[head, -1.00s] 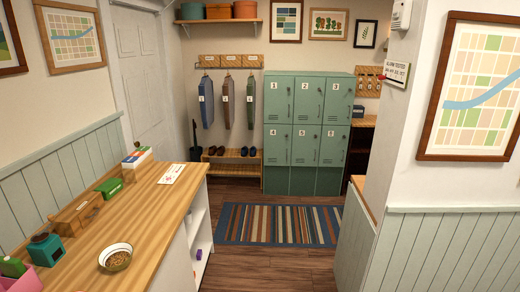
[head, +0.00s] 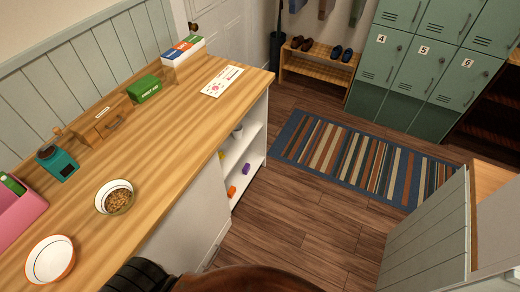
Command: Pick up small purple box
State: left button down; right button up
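A small purple box (head: 246,169) sits on a lower white shelf (head: 236,182) in the open end of the wooden-topped counter (head: 180,140). A small orange item (head: 231,191) is on the same shelf, nearer to me. Neither of my grippers shows in the head view, so I cannot see whether they are open or shut. Dark and brown rounded shapes at the bottom edge are too cropped to identify.
On the counter are a bowl of brown pellets (head: 116,198), an empty white bowl (head: 50,260), a teal grinder (head: 57,163), a green box (head: 145,89) and a pink bin (head: 15,212). A striped rug (head: 360,158) lies on open floor. A low panelled partition (head: 428,240) stands at right.

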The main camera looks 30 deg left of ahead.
aim_at(246, 168)
jog(key=i, duration=2.6)
jog(key=u, duration=3.35)
jog(key=k, duration=0.4)
jog(key=u, duration=0.15)
